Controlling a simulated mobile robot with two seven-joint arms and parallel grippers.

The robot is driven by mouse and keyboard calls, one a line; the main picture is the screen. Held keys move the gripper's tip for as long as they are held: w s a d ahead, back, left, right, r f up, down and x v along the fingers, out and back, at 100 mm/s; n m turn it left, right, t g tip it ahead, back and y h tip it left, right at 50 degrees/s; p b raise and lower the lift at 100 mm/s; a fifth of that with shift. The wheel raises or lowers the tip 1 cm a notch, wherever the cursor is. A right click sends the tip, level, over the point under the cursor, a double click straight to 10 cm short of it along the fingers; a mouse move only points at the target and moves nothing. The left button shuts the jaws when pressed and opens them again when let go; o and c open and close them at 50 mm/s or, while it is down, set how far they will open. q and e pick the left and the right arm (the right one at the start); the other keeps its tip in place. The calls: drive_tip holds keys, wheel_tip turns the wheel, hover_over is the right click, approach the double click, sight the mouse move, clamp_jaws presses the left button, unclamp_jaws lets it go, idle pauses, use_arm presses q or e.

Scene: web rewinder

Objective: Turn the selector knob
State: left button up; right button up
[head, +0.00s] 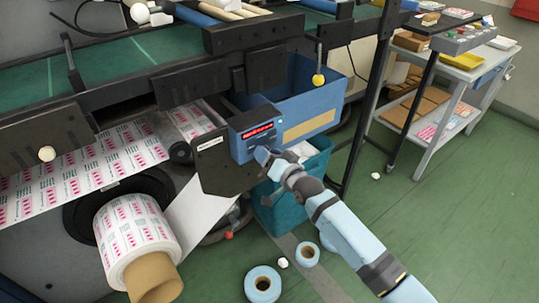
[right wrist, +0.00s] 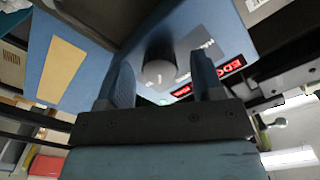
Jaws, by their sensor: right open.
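The blue control box (head: 240,144) with a red lit display (head: 258,131) is mounted on the rewinder, at the middle of the head view. My right gripper (head: 264,156) is at the lower part of this box, its arm coming in from the lower right. I cannot tell whether a finger touches the knob. In the head view the gripper hides the knob. My left gripper is not in view.
A printed label roll (head: 135,230) on a cardboard core sticks out at the lower left. A teal bin (head: 280,208) stands below the box. Blue tape rolls (head: 262,284) lie on the green floor. A grey cart (head: 463,75) stands at the upper right; floor at right is mostly clear.

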drive_tip(key=v, duration=1.3)
drive_tip(key=shift+s+d, duration=0.25)
drive_tip(key=shift+s, duration=0.1)
